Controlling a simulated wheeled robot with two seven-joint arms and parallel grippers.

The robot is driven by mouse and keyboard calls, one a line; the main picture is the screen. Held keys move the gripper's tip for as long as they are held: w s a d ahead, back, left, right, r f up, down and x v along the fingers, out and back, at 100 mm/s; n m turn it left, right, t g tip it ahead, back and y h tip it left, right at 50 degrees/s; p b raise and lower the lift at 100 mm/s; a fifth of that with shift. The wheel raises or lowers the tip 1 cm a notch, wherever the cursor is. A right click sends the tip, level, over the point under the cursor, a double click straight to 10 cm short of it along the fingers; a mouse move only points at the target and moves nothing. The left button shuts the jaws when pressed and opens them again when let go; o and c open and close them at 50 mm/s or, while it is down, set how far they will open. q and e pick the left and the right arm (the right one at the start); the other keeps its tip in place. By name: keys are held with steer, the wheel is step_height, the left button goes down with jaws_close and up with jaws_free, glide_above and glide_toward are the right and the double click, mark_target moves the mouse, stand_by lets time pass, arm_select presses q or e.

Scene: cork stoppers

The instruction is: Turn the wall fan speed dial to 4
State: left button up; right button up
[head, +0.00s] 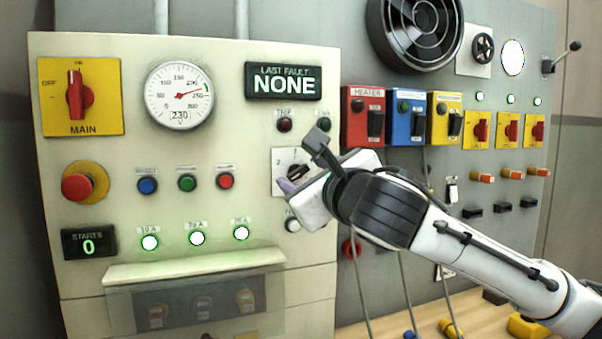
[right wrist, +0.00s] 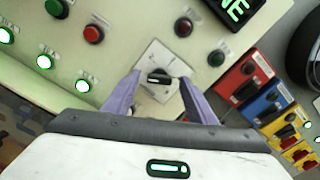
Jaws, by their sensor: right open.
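The speed dial is a black knob (head: 299,171) on a white plate (head: 281,160) on the cream panel; a figure 2 shows at its upper left. In the right wrist view the knob (right wrist: 158,72) lies between my fingertips, its pale-marked bar roughly level in that picture. I cannot read its setting. My right gripper (head: 288,186) is open, its purple fingers (right wrist: 160,82) on either side of the knob; I cannot tell if they touch it. It hides the lower right of the plate in the head view. The wall fan (head: 415,30) is at the top. My left gripper is not in view.
Near the dial are a dark red lamp (head: 285,125), another lamp above right and a button (head: 292,224) below. Red (head: 362,104), blue (head: 405,104) and yellow (head: 444,106) switch boxes stand to the right. A ledge (head: 195,266) juts out below left.

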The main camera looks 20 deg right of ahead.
steer(key=shift+w, duration=0.9)
steer(key=c, duration=1.1)
